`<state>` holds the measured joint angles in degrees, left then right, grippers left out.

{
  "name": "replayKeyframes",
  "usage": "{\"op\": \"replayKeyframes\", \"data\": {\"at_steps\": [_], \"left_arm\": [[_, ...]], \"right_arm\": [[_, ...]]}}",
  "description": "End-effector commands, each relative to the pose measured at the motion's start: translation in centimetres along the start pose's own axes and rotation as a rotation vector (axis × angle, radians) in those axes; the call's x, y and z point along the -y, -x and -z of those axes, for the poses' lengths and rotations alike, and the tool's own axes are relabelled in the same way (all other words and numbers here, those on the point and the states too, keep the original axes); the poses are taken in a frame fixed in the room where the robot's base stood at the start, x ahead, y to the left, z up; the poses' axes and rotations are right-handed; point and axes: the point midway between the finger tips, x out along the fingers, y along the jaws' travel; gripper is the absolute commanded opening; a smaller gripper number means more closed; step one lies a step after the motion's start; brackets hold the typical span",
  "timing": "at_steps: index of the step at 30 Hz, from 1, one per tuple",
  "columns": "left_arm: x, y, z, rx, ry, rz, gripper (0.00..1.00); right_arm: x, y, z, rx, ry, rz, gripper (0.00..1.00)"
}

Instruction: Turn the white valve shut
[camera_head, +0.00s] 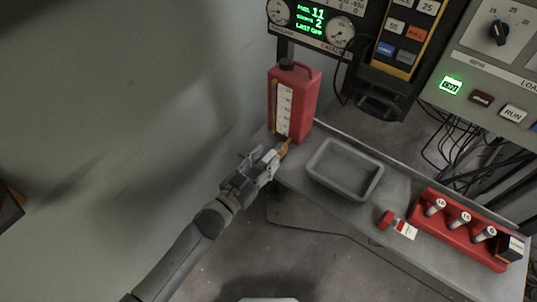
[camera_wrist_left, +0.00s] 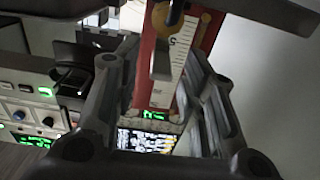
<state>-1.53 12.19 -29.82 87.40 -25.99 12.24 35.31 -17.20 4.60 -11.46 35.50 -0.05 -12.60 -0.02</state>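A red canister (camera_head: 307,92) with a white scale strip stands upright at the far left end of the bench. Its red body and scale (camera_wrist_left: 181,50) also show in the left wrist view. A small yellow-orange fitting (camera_head: 285,147) is low at its front; a yellow-brown rounded part (camera_wrist_left: 172,17) shows in the wrist view. My left gripper (camera_head: 272,158) is close to this fitting; its fingers are apart, with nothing clearly held. I cannot make out a white valve; the gripper may hide it. My right gripper is out of view.
A grey tray (camera_head: 345,170) lies on the bench right of the canister. A red holder (camera_head: 462,228) with several white-capped items and a red knob (camera_head: 386,219) are farther right. Control panels (camera_head: 492,85) and cables stand behind. A bare wall is left of my arm.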

Motion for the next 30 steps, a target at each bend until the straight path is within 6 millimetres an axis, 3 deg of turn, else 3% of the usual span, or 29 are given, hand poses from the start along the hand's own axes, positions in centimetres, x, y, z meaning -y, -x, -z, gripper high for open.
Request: {"op": "replayKeyframes", "data": {"at_steps": [6, 15, 24, 30], "left_arm": [[0.0, -2.0, 0.0, 0.0, 0.0, 0.0, 0.38], [0.0, -2.2, -0.1, 0.001, 0.0, 0.001, 0.38], [0.0, -2.1, -0.1, 0.001, 0.0, 0.001, 0.01], [0.0, -2.1, -0.1, 0.001, 0.0, 0.001, 0.0]], "right_arm": [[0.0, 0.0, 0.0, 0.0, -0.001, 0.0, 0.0], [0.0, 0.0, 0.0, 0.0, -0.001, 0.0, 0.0], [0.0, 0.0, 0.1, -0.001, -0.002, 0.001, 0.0], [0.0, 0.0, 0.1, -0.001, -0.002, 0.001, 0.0]]}}
